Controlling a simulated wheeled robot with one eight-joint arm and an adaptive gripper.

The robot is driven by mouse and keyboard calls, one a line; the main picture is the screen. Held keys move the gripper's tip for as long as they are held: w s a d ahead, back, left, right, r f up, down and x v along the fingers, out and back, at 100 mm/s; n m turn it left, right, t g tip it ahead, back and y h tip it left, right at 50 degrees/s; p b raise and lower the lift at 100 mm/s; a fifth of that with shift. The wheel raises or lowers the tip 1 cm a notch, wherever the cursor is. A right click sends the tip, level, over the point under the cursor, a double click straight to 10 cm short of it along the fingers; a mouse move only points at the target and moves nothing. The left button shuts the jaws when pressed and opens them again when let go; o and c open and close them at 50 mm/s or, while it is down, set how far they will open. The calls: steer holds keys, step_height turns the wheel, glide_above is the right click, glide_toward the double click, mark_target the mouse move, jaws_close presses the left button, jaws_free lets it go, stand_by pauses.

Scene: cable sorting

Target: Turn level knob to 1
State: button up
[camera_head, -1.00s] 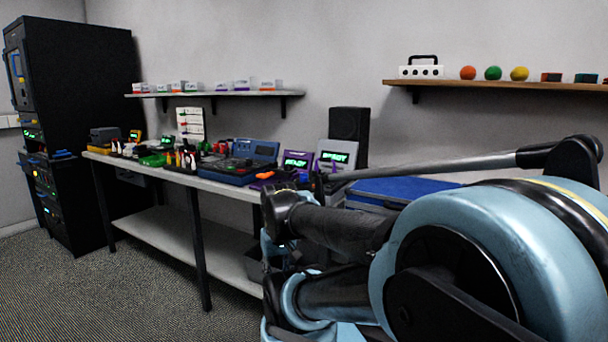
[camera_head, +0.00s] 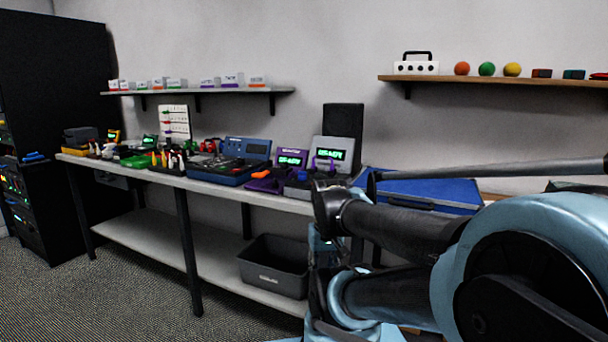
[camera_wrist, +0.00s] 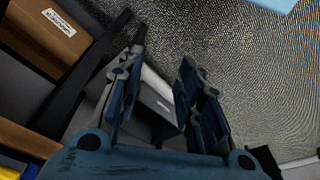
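I cannot make out a level knob in either view. In the head view, a grey console with a lit green display (camera_head: 335,153) stands on the bench, its lower part partly hidden by my arm. In the head view I cannot make out the gripper.
The long grey bench (camera_head: 218,186) carries several tools and trays. A dark bin (camera_head: 272,267) sits on its lower shelf. A blue case (camera_head: 425,191) lies right of the bench, behind my arm. A black speaker (camera_head: 343,131) stands behind the grey console. Carpet (camera_head: 130,305) is clear in front.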

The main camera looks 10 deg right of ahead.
steer(key=o, duration=0.3)
steer(key=shift+s+r, duration=0.15)
step_height(320, 180, up, 35)
steer(key=n+g, duration=0.2)
steer(key=n, duration=0.9)
glide_above(302, 175)
steer(key=w, duration=0.1)
step_height(302, 175, down, 17)
steer(key=shift+d+r, duration=0.15)
steer(key=c, duration=1)
